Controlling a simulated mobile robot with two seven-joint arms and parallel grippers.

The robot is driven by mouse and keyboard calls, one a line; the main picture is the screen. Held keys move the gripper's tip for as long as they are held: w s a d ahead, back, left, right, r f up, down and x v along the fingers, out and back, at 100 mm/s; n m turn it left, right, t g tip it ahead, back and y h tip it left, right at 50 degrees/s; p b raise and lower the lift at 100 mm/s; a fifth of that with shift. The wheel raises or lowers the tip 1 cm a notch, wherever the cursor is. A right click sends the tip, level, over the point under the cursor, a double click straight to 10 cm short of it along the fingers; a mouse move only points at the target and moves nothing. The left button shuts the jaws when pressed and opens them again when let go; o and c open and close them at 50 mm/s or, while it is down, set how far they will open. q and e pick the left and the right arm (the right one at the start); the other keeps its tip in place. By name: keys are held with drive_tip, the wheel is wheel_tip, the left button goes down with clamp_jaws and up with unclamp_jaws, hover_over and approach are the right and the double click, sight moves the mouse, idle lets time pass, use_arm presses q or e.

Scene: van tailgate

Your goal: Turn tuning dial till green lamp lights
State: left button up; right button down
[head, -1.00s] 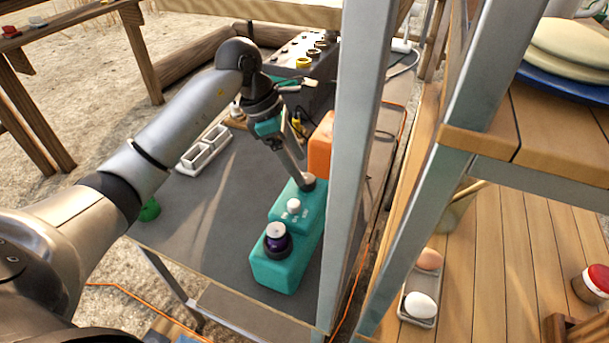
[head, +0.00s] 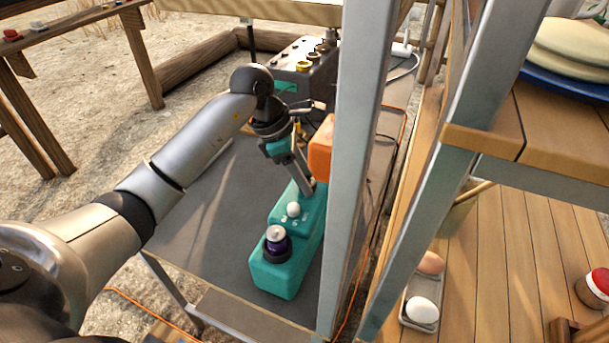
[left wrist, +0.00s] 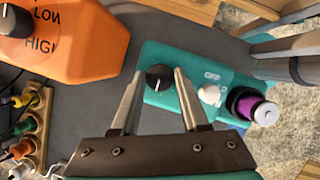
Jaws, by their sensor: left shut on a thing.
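A teal box (head: 276,277) stands on the grey table; it also shows in the left wrist view (left wrist: 188,66). On it, in the left wrist view, are a black dial (left wrist: 159,78) with a pale pointer mark, a white dome (left wrist: 208,93) beside the word OFF, and a purple cylinder (left wrist: 243,105) with a silver cap. The dome (head: 293,209) and cylinder (head: 276,243) also show in the head view. My left gripper (head: 308,190) is shut on the dial, its fingers on either side (left wrist: 158,72). I see no lit green lamp. My right gripper is out of view.
An orange box (head: 320,148) marked LOW and HIGH (left wrist: 85,38) stands close behind the gripper. A grey metal post (head: 353,150) rises right beside the teal box. A grey unit with knobs (head: 308,72) is at the back. The table's left front (head: 200,235) is clear.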

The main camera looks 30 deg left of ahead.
use_arm(q)
clamp_jaws()
